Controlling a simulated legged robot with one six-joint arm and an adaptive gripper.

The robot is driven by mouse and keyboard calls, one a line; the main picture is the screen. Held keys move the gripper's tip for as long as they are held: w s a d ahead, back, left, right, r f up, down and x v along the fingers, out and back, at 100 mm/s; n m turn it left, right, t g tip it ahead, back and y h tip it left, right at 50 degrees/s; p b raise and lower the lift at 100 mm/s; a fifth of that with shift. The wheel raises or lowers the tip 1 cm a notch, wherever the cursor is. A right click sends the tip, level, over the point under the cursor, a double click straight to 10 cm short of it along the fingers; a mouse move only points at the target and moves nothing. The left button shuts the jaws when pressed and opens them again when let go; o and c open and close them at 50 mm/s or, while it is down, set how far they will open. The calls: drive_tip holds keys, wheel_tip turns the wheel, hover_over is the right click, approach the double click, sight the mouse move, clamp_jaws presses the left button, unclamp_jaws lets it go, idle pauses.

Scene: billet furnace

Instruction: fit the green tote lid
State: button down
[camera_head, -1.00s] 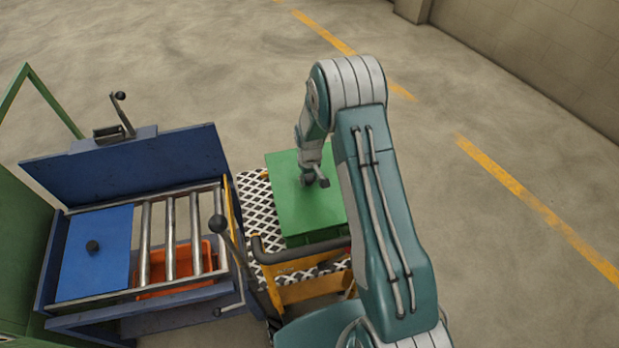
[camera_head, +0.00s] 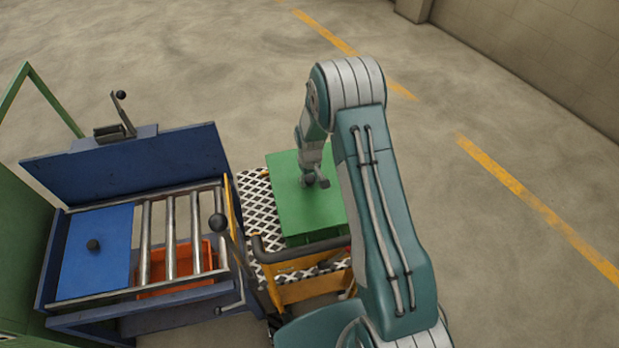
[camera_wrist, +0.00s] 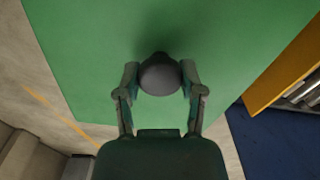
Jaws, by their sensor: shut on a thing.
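The green tote lid (camera_head: 300,210) is a flat green panel in the middle of the head view, over the green tote (camera_head: 315,237), whose side shows just below the lid's front edge. The lid also fills much of the wrist view (camera_wrist: 110,45). My gripper (camera_head: 316,183) is at the lid's dark round knob (camera_wrist: 160,74), with a finger on each side of it in the wrist view. The gripper is shut on the knob. Whether the lid sits flush on the tote all round cannot be told, as my arm covers its right side.
The tote stands on a yellow cart with a checkered deck (camera_head: 257,200) and a dark handle bar (camera_head: 300,250). A blue roller table (camera_head: 120,165) is on the left, with a blue knobbed plate (camera_head: 95,265) and an orange bin (camera_head: 175,275) under the rollers. The floor behind is clear.

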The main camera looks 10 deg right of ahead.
drive_tip(key=shift+f, duration=0.35)
idle(0.3)
drive_tip(key=shift+c, duration=0.6)
unclamp_jaws()
wheel_tip(320, 180, up, 12)
drive_tip(key=shift+f, duration=0.1)
